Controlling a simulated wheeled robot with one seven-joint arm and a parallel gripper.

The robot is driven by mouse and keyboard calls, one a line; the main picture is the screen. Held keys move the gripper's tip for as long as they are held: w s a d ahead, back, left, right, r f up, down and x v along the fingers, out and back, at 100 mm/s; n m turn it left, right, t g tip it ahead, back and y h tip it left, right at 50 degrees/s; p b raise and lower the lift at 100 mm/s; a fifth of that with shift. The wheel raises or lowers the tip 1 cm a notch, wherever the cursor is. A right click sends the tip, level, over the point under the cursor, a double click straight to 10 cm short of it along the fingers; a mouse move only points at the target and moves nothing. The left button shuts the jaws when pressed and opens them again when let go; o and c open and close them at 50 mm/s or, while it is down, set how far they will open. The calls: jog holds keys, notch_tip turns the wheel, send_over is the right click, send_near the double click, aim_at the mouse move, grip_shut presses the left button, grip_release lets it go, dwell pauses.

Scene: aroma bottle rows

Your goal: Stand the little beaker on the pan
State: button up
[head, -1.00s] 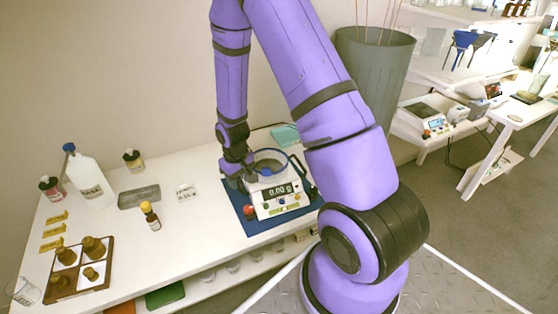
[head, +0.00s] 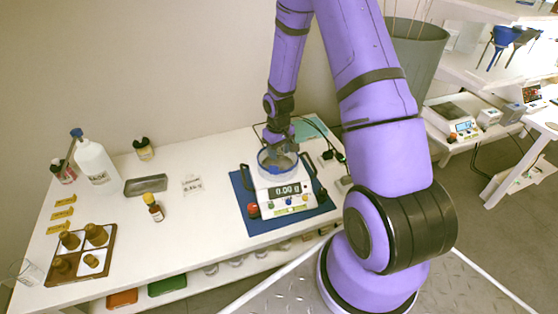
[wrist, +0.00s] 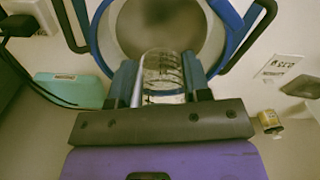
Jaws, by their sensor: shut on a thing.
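The little beaker (wrist: 163,72) is clear glass with dark graduation marks. In the wrist view it sits between the two fingers of my gripper (wrist: 160,82), which is shut on it. The round grey pan (wrist: 150,22), ringed in blue, lies beyond the beaker in that view. In the head view my gripper (head: 282,148) is over the pan area of the white balance (head: 285,196), whose display reads about 0.00 g. The beaker is hard to make out there behind the fingers, and I cannot tell whether it touches the pan.
The balance stands on a blue mat (head: 246,209) with dark handles at its sides. A teal box (wrist: 68,90) lies behind the balance.

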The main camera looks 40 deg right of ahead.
jog(key=shift+f, duration=2.25)
jog(key=shift+f, duration=0.15)
jog(key=o, duration=0.9)
